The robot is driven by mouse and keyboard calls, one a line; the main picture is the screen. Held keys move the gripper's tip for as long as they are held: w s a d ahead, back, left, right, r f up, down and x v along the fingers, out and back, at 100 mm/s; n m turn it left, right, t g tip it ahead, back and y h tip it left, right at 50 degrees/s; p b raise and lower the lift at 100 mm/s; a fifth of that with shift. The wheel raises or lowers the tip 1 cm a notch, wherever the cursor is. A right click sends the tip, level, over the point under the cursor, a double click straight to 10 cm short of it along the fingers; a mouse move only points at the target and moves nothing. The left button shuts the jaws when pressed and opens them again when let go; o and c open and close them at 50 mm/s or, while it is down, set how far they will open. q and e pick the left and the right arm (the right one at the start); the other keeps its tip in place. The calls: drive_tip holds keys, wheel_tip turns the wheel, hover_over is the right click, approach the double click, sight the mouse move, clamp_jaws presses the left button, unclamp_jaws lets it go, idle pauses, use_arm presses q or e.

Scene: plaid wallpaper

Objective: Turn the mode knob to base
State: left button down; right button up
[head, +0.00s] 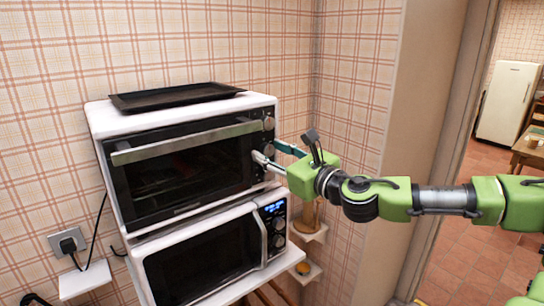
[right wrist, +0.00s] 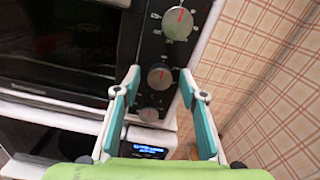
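The toaster oven (head: 180,165) is white with a dark glass door, and its knobs run down a black panel at the right of its front. In the right wrist view there is an upper knob (right wrist: 177,23) with a red mark, a middle knob (right wrist: 159,77) and a lower knob (right wrist: 152,114). I cannot read which one is the mode knob. My right gripper (head: 276,152) is open at the panel. In the right wrist view its fingertips (right wrist: 160,76) stand on either side of the middle knob; contact is not clear. My left gripper is out of view.
A microwave (head: 205,262) with a lit blue display stands directly below the oven. A black tray (head: 175,96) lies on the oven's top. The plaid wall is close on the right of the oven. Small wall shelves (head: 310,232) are below my right gripper.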

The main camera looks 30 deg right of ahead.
clamp_jaws()
